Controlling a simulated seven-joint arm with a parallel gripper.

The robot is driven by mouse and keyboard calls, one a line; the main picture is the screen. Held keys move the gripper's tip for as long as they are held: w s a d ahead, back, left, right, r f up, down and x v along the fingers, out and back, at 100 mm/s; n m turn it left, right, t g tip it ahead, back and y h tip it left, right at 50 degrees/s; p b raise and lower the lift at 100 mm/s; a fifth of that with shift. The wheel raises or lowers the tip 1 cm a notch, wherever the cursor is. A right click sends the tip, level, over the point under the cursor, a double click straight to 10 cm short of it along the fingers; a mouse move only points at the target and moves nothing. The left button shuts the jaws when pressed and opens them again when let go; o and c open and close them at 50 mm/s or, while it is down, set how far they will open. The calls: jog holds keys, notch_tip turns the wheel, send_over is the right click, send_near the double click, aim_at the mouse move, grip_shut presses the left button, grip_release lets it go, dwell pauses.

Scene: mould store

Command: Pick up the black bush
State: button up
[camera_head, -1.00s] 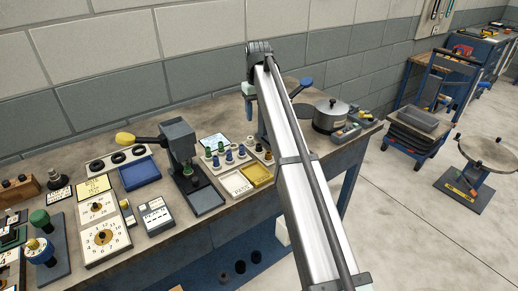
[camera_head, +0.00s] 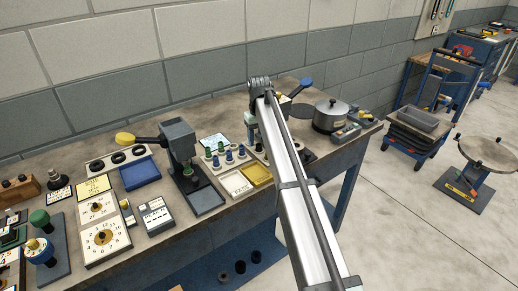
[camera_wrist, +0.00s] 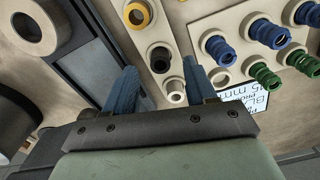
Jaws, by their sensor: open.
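The black bush (camera_wrist: 160,60) sits in a cream strip holder (camera_wrist: 152,38) in the wrist view, between a yellow bush (camera_wrist: 137,14) and a cream bush (camera_wrist: 175,92). My gripper (camera_wrist: 160,68) is open, with one blue finger on each side of the black bush in the picture. Nothing is held. I cannot tell how far the fingertips are above it. In the head view my arm hides most of the gripper, and I cannot clearly make out the black bush.
A board with several blue bushes (camera_wrist: 216,46) and green bushes (camera_wrist: 265,75) is close to the right finger. A dark metal base (camera_wrist: 88,60) and a pale ring (camera_wrist: 37,27) lie left. A pot (camera_head: 330,115) and a press (camera_head: 180,150) stand on the bench.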

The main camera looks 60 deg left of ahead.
notch_tip(320, 180, down, 2)
jog(key=shift+f, duration=0.1)
grip_shut()
dwell(0.5)
